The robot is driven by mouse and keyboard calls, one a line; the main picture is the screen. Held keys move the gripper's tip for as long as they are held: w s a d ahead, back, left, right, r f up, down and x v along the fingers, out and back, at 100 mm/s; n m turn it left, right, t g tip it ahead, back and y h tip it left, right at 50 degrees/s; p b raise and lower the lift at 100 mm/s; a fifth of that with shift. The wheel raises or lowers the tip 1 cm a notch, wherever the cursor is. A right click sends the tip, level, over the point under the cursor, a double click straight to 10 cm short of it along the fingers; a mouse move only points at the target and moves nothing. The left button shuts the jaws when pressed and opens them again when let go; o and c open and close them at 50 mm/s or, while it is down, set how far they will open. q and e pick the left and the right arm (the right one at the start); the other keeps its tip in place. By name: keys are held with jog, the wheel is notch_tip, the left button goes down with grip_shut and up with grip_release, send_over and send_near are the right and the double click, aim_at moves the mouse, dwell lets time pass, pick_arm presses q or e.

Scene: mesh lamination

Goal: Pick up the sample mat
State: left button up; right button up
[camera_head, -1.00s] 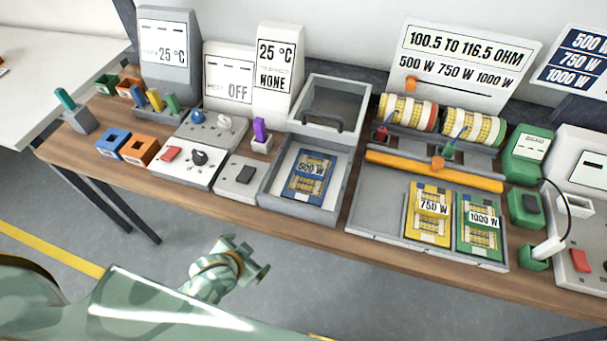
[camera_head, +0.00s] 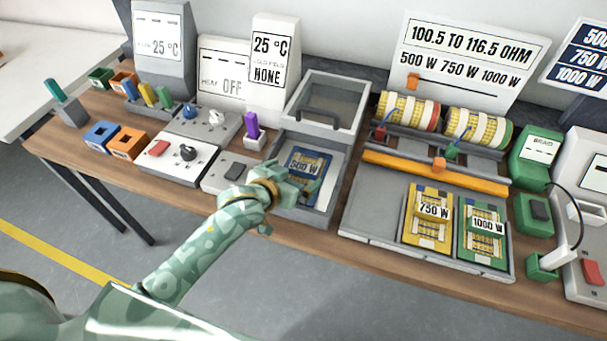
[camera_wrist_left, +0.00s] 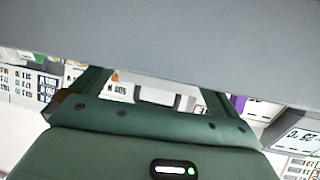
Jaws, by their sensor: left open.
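A blue mat marked 500 W (camera_head: 308,172) lies flat inside a grey open-topped tray (camera_head: 318,216) whose clear-windowed lid (camera_head: 328,103) stands raised behind it. My left gripper (camera_head: 296,188) is open over the tray's front left part and covers part of the blue mat; I cannot tell whether it touches it. In the left wrist view the open fingers (camera_wrist_left: 155,88) show nothing between them, and a grey surface fills the top. A yellow 750 W mat (camera_head: 429,230) and a green 1000 W mat (camera_head: 484,246) lie on a grey board to the right. My right gripper is not in view.
An orange bar (camera_head: 435,174) crosses the grey board behind the yellow and green mats. Two yellow-and-white rolls (camera_head: 478,128) stand behind it. A grey switch box (camera_head: 233,174) sits left of the tray. The wooden front edge is clear.

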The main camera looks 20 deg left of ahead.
aim_at(303, 167)
pick_arm(q)
jog(key=b+x, duration=0.2)
jog(key=x, duration=0.3)
jog(key=shift+w+d+r, duration=0.1)
jog(key=shift+w+r, duration=0.05)
jog(key=shift+w, duration=0.15)
jog(key=shift+s+r, duration=0.1)
jog(key=c, duration=1.1)
